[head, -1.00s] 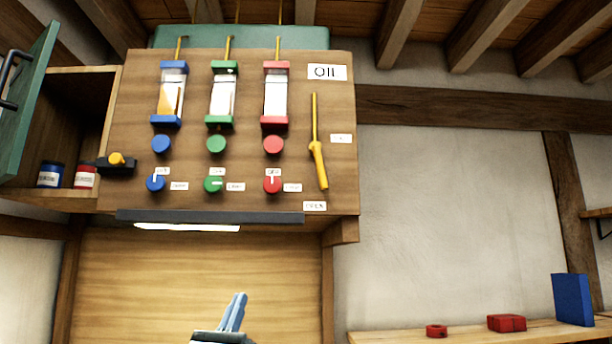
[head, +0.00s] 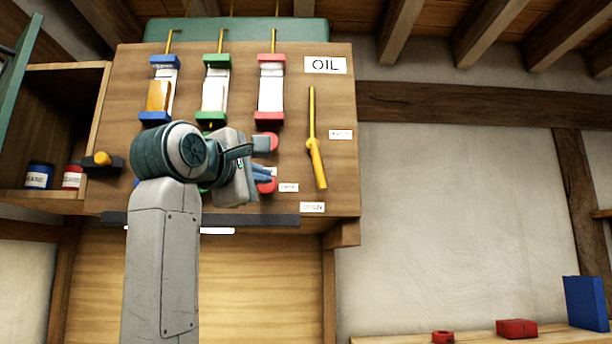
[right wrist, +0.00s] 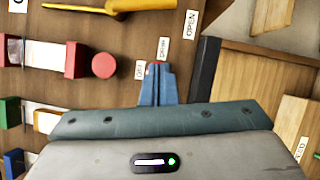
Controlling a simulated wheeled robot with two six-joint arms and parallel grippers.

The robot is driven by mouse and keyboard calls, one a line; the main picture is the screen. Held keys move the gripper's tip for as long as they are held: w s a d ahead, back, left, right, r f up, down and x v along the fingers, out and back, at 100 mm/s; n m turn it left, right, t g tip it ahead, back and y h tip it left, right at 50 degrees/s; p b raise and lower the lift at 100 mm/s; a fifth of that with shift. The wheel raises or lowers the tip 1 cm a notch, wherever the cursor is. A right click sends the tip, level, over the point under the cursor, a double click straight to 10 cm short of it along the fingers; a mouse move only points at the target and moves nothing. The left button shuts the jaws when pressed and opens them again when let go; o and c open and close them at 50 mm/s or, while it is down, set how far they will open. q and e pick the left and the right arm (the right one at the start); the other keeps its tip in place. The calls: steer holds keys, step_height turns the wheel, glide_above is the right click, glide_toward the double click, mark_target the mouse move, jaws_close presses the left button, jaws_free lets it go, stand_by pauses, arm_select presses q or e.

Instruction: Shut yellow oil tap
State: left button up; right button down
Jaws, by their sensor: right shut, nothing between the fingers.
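The yellow oil tap (head: 316,160) is a thick yellow handle on the right side of the wooden panel, below a thin yellow pipe and the OIL sign. The handle points down, tilted slightly right, towards a label that reads OPEN in the right wrist view. Part of the handle shows there (right wrist: 115,6), along the top edge. My right gripper (head: 264,173) is shut and empty, left of the tap and apart from it. Its blue fingers (right wrist: 156,85) are in front of the lower red knob (head: 268,187), largely covering it; contact is unclear. My left gripper is not in view.
The upper red knob (head: 266,141) is close above my fingers. Blue, green and red gauges line the panel (head: 335,80). A dark ledge (head: 270,220) runs below. An open cabinet (head: 60,110) holds tins at left. Free wall lies right of the panel.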

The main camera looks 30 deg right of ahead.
mark_target(317, 166)
steer(key=shift+s+a+r, duration=0.2)
steer(key=shift+a+r, duration=0.15)
steer(key=shift+d, duration=0.1)
steer(key=p+x, duration=0.5)
steer(key=x, duration=0.5)
steer(key=shift+w+r, duration=0.1)
steer(key=shift+w, duration=0.05)
steer(key=shift+s+d+r+p, duration=0.2)
steer(key=shift+s+d+p, duration=0.5)
steer(key=shift+s+d, duration=0.4)
steer(key=shift+s+d+r, duration=0.1)
steer(key=shift+s+d, duration=0.15)
steer(key=shift+s, duration=0.1)
steer(key=shift+w, duration=0.15)
